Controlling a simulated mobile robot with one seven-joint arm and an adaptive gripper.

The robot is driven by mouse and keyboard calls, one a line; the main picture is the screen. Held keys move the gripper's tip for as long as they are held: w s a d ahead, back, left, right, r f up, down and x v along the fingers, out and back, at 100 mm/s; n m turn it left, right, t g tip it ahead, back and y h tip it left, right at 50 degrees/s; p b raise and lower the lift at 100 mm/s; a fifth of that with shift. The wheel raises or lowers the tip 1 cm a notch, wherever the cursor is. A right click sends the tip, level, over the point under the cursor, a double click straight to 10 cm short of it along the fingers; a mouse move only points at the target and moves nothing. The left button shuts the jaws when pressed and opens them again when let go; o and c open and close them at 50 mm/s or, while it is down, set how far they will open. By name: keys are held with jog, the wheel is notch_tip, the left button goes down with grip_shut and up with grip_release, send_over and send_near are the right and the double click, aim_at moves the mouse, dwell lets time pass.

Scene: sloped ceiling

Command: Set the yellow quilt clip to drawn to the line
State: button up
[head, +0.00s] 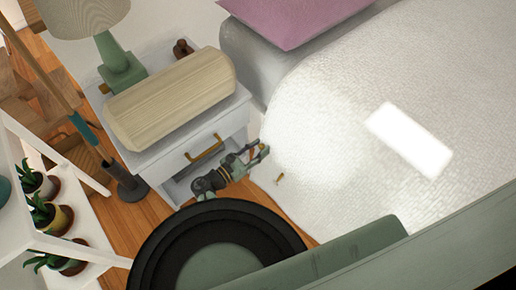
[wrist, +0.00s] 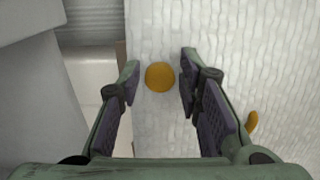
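My gripper (head: 258,150) is at the near edge of the white quilt (head: 350,110), beside the nightstand. In the wrist view its two fingers (wrist: 159,78) are apart, with a gap on each side of a round yellow-orange piece (wrist: 159,76) in front of the quilt's side. A second, narrow yellow piece (wrist: 252,121) shows outside the right finger; a small yellow piece also shows on the quilt edge in the head view (head: 279,178). I cannot tell which piece is the yellow quilt clip. No line can be made out.
The white nightstand (head: 225,122) with a brass handle stands left of my gripper and carries a large cream ribbed block (head: 170,98) and a green lamp (head: 120,66). A plant shelf (head: 95,225) is at the far left.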

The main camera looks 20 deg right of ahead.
grip_shut()
dwell(0.5)
jog(key=s+p, duration=0.1)
jog(key=s, duration=0.1)
jog(key=s+d+p, duration=0.1)
jog(key=s, duration=0.1)
jog(key=s+d+p, duration=0.1)
jog(key=s, duration=0.2)
jog(key=shift+d+r+p, duration=0.1)
jog(key=shift+d+p, duration=0.15)
jog(key=shift+p, duration=0.15)
jog(key=shift+s+d+f, duration=0.1)
jog(key=shift+s+f, duration=0.1)
jog(key=shift+s, duration=0.05)
jog(key=shift+o, duration=1.5)
grip_release()
jog(key=shift+r, duration=0.1)
jog(key=v, duration=0.7)
jog(key=shift+a, duration=0.25)
